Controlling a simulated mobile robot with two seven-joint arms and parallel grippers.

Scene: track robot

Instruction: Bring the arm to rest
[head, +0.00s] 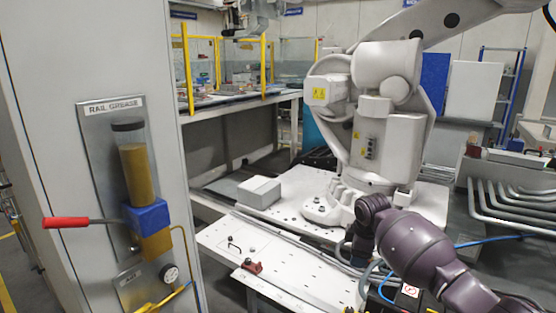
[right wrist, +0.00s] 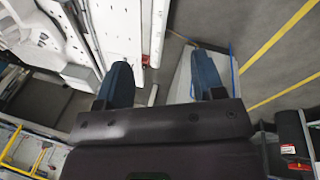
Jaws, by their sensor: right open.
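My right arm (head: 415,248) comes in from the lower right of the head view, dark purple and bent, in front of the white industrial robot's base. Its far end bends down near the edge of the white plate, and its fingers are hard to make out there. In the right wrist view my right gripper (right wrist: 162,78) is open, its two dark blue fingers wide apart with nothing between them. My left gripper is in neither view.
A grey cabinet at the left carries the rail grease pump (head: 134,185) with a red-handled lever (head: 66,222) sticking out leftward. The white industrial robot (head: 375,120) stands on a white plate (head: 215,240). A grey box (head: 259,192) sits on it. Bent pipes (head: 510,200) lie at right.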

